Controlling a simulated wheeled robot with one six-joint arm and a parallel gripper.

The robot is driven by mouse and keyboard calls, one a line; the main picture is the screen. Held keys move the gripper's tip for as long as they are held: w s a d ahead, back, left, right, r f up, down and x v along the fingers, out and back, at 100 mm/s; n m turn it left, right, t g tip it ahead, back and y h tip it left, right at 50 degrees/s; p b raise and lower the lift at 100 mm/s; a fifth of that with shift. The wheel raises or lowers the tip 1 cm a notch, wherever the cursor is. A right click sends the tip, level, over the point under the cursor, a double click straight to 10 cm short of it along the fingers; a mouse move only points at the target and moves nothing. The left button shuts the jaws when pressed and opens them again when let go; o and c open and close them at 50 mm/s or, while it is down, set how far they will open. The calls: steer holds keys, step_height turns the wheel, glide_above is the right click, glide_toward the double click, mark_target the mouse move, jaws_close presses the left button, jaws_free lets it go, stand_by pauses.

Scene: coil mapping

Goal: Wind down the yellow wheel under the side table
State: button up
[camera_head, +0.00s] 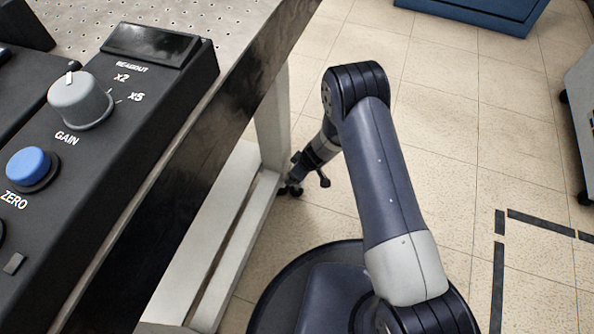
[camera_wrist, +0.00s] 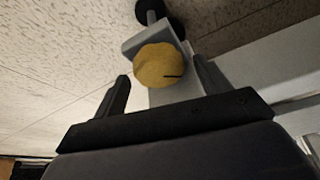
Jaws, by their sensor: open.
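The yellow wheel (camera_wrist: 158,66) shows in the wrist view as a round knob with a scalloped edge and a dark mark on its face. It sits on a grey bracket (camera_wrist: 137,43) by a white leg, with a dark round part above. My gripper (camera_wrist: 161,70) is open, one finger to each side of the wheel in the picture. I cannot tell whether the fingertips reach around it or touch it. In the head view my gripper (camera_head: 292,188) is low beside the foot of the table's leg. The wheel is not visible there. The side table (camera_head: 255,55) has a perforated top.
A black console with a grey gain knob (camera_head: 80,100) and a blue button (camera_head: 29,166) stands on the table. A white leg and low rail (camera_head: 235,235) run beneath the table. Tiled floor (camera_head: 450,120) is open to the right, with dark tape marks (camera_head: 540,220).

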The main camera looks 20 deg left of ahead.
steer(key=p+v, duration=0.2)
steer(key=v, duration=0.8)
steer(key=shift+r+p, duration=0.4)
steer(key=shift+d, duration=0.1)
